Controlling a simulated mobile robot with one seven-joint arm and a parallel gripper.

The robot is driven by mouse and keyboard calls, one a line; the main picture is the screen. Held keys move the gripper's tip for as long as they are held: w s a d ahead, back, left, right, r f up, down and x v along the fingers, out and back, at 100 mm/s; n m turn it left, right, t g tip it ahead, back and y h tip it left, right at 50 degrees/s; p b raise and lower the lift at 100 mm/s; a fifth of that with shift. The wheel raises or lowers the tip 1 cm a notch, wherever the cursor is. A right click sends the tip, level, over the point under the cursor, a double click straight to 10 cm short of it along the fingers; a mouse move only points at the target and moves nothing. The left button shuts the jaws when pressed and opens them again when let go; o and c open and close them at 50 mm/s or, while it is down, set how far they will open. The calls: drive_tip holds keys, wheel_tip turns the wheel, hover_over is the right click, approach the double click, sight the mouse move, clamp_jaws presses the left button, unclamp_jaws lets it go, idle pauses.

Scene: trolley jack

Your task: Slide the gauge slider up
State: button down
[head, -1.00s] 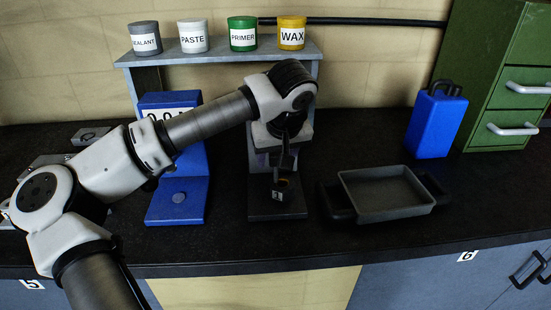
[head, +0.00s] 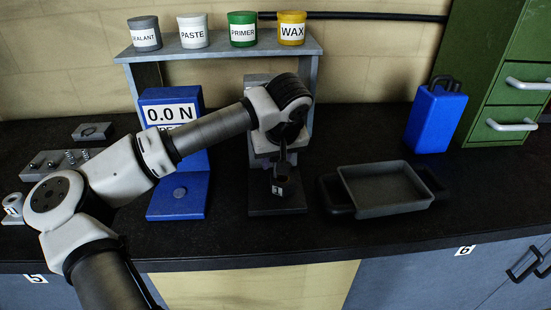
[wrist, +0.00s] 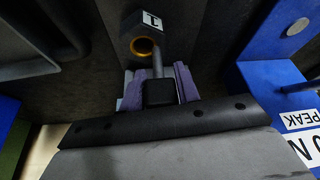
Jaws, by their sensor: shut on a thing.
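The grey upright stand (head: 256,80) with a dark base (head: 278,207) stands mid-bench in the head view. In front of its column is a small dark block with a "1" label (head: 277,189). In the wrist view this dark block (wrist: 140,28) shows a yellow ring and a stem ending in a black square knob (wrist: 158,92). I take the knob and block as the gauge slider. My gripper (wrist: 160,84) has its purple fingers on both sides of the knob and is shut on it. My wrist hides part of the column in the head view.
A blue force gauge (head: 172,150) reading 0.0 N stands close left of the stand. A grey tray with black handles (head: 385,207) lies to the right. A shelf (head: 230,50) with several jars is behind. A blue box (head: 434,120) and green cabinet (head: 500,80) stand far right.

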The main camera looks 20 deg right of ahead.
drive_tip(key=shift+r+p, duration=0.6)
drive_tip(key=shift+r, duration=1.7)
drive_tip(key=c, duration=1)
unclamp_jaws()
drive_tip(key=shift+c, duration=0.2)
drive_tip(key=b+v, duration=0.3)
drive_tip(key=v, duration=1)
drive_tip(key=shift+r, duration=0.35)
